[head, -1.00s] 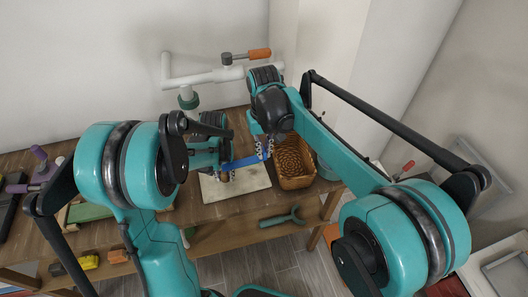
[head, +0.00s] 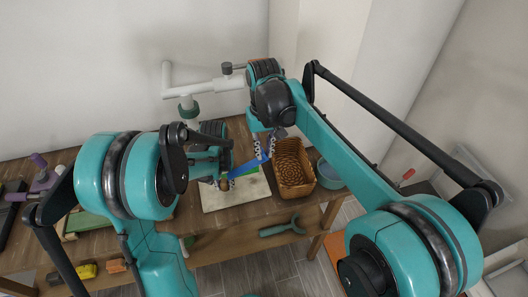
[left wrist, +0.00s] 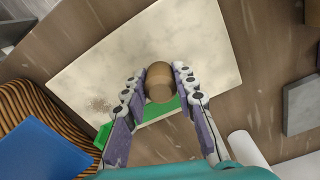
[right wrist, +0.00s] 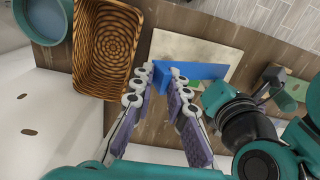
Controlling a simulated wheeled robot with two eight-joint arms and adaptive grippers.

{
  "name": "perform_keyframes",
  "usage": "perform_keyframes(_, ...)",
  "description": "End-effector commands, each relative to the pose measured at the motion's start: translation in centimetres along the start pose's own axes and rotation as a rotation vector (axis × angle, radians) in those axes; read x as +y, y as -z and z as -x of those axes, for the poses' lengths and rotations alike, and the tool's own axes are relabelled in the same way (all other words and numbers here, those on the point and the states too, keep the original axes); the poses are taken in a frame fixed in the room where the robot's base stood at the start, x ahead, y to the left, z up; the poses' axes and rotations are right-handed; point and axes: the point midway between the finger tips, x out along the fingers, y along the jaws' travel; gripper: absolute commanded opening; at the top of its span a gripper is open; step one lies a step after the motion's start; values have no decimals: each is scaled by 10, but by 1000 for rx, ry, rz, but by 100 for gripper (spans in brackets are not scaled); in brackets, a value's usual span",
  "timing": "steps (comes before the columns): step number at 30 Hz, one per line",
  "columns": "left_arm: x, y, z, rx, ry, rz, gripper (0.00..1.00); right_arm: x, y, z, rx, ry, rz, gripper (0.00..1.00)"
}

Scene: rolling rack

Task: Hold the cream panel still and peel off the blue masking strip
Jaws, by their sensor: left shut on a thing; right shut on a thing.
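The cream panel (head: 236,196) lies flat on the wooden table; it also shows in the left wrist view (left wrist: 205,45). My left gripper (head: 222,183) is shut on a brown knob (left wrist: 158,82) standing on the panel. The blue masking strip (head: 241,162) rises from the panel toward my right gripper (head: 263,150), which is shut on its end. The strip also shows in the right wrist view (right wrist: 200,71) and close to the left wrist camera (left wrist: 40,152). A green band (left wrist: 150,112) lies bare on the panel beside the knob. The strip's attached end is hidden.
A wicker basket (head: 292,170) stands close right of the panel, near my right gripper, with a blue-grey bowl (right wrist: 45,18) beyond it. White pipes (head: 205,88) stand behind. A teal tool (head: 282,228) lies on the lower shelf. Tools crowd the table's left side.

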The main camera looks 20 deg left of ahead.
Motion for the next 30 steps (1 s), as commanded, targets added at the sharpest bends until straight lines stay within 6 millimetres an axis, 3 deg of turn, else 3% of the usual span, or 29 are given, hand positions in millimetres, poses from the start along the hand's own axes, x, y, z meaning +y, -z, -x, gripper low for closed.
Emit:
perform_keyframes(11,0,0,-1,0,2,0,0,-1,0,4,1,3,0,0)
perform_keyframes(12,0,0,-1,0,2,0,38,-1,0,4,1,3,0,0)
perform_keyframes(14,0,0,-1,0,1,0,51,-1,0,4,1,3,0,0)
perform_keyframes(24,0,0,2,0,0,-1,51,-2,0,4,1,5,1,0)
perform_keyframes(30,0,-1,31,0,0,-1,51,-2,0,4,1,5,1,0)
